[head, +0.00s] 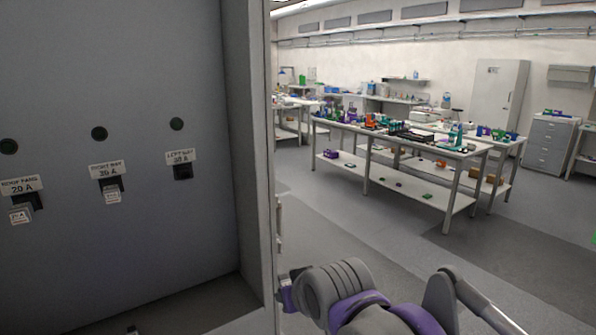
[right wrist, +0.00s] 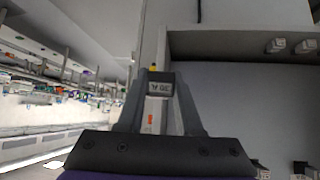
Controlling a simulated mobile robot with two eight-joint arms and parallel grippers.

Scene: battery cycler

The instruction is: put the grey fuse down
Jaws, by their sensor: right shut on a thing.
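The grey fuse (right wrist: 158,88), marked 30 A, is held between the fingers of my right gripper (right wrist: 157,100) in the right wrist view. It is clear of any surface that I can see. In the head view my right wrist (head: 340,290) is at the bottom, by the cabinet's right edge; the fingers and fuse are hidden there. The cabinet panel (head: 120,60) has three labelled fuse places. The left bay socket (head: 183,172) looks dark and empty. Fuses sit at the right bay (head: 112,193) and roof fans (head: 20,214) places. My left gripper is out of view.
The cabinet side wall and edge (head: 262,150) stand close to my right wrist. Two small light blocks (right wrist: 276,46) show on a ledge in the right wrist view. A small object (head: 131,330) is cut off at the head view's bottom. Workbenches (head: 400,185) stand farther back.

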